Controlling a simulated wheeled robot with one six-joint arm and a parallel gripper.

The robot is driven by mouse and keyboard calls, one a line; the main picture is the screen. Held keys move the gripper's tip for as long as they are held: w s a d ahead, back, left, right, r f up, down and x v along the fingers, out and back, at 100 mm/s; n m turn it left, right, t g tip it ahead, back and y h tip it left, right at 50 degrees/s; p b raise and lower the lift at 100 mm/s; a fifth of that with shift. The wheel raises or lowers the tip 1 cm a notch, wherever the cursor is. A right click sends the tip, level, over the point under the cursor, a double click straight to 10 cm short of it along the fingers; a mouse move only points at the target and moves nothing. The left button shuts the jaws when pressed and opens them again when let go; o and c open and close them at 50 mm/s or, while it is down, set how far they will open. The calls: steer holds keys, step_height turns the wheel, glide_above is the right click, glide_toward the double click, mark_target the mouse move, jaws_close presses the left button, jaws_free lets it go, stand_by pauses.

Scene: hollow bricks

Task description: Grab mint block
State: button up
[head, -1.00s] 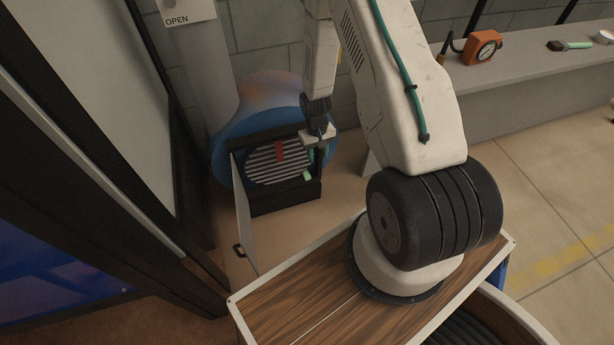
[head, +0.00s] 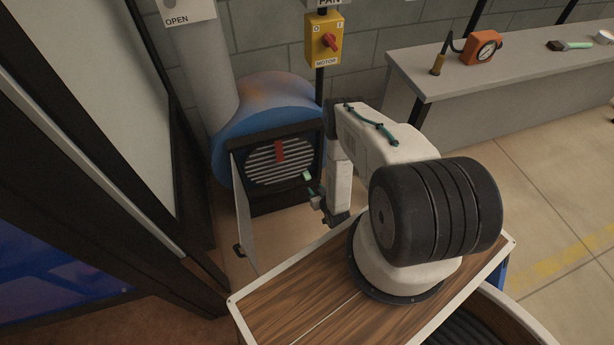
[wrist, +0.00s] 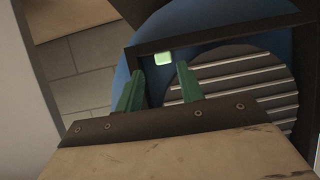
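The mint block (head: 307,176) is small and pale green, at the lower right of the slatted round opening in the dark-framed blue housing. In the wrist view the mint block (wrist: 163,58) shows just beyond the fingertips, between them in the picture. My gripper (head: 310,190) is in front of the housing, close to the block, with its green fingers pointing toward it. In the wrist view my gripper (wrist: 160,70) has its two fingers spread apart with nothing between them. I cannot tell the exact gap to the block.
A red block (head: 280,151) is on the slats above and left of the mint block. The dark frame (head: 290,204) borders the opening. A light door (head: 242,210) stands open at its left. A grey bench (head: 470,85) stands at the right.

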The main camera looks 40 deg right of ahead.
mark_target(308, 178)
steer(key=x, duration=0.2)
steer(key=r+x, duration=0.1)
steer(key=x, duration=0.2)
steer(key=w+x, duration=0.1)
steer(key=x, duration=0.2)
steer(key=shift+s+r, duration=0.1)
steer(key=shift+r, duration=0.3)
steer(key=c, duration=0.7)
